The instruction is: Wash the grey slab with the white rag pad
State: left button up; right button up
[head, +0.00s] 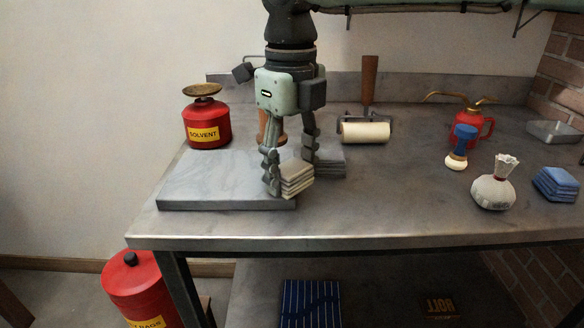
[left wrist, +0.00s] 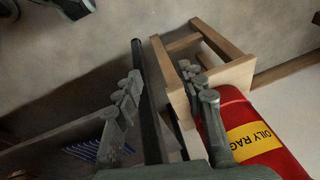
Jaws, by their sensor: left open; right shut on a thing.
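The grey slab (head: 212,181) lies flat on the left part of the metal bench in the head view. My right gripper (head: 292,172) points down at the slab's right end. It is shut on the white rag pad (head: 297,181), a folded stack between its fingers. The pad is at the slab's right edge; whether it touches the slab I cannot tell. The fingers hide part of the pad and slab. My left gripper (left wrist: 163,105) is open and empty in the left wrist view, away from the slab.
A solvent can (head: 207,123) stands behind the slab. A grey folded stack (head: 329,162) sits close behind the right gripper. A roller (head: 366,132), red oil can (head: 474,122), tied white bag (head: 494,188) and blue stack (head: 556,184) stand rightward. An oily-rags can (left wrist: 255,135) and wooden stool (left wrist: 210,75) are below.

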notch_tip(320, 180, up, 2)
jog(key=shift+a+r, duration=0.1)
jog(key=shift+a, duration=0.05)
jog(key=shift+a+r+p, duration=0.2)
jog(key=shift+p, duration=0.15)
jog(key=shift+r, duration=0.3)
jog(key=shift+r+p, duration=0.35)
jog(key=shift+p, duration=0.05)
jog(key=shift+r+p, duration=0.5)
jog(key=shift+r, duration=0.4)
jog(key=shift+r+p, duration=0.3)
jog(key=shift+r, duration=0.8)
pick_arm(q)
jog(key=s+f+g, duration=0.1)
jog(key=s+f, duration=0.2)
jog(key=f, duration=0.7)
jog(key=shift+a+m, duration=0.3)
jog(key=shift+a, duration=0.1)
jog(key=shift+s, duration=0.1)
pick_arm(e)
jog(key=shift+s, duration=0.1)
